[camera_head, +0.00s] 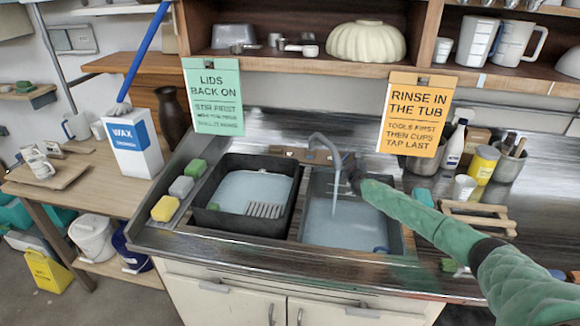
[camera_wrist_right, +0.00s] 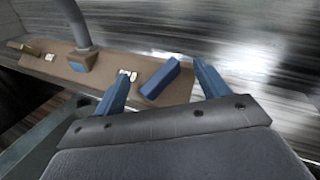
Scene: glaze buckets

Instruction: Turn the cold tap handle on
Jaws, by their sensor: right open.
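The grey curved tap spout (camera_head: 325,141) rises behind the right sink basin, and its lower part shows in the right wrist view (camera_wrist_right: 75,24). A thin pale line like running water drops from its end. The brown tap base (camera_wrist_right: 105,72) carries a blue handle (camera_wrist_right: 160,78) beside a small white label. My right gripper (camera_wrist_right: 161,70) is open, with one blue finger on each side of this handle. I cannot tell if either finger touches it. In the head view my right gripper (camera_head: 350,174) is small and dark beside the spout. My left gripper is not in view.
A black tub (camera_head: 292,205) with cloudy water sits left of the right basin (camera_head: 352,246). Several sponges (camera_head: 181,187) lie farther left. An orange sign (camera_head: 417,112) hangs above. A wooden rack (camera_head: 480,218) and a yellow container (camera_head: 482,165) stand right of my arm.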

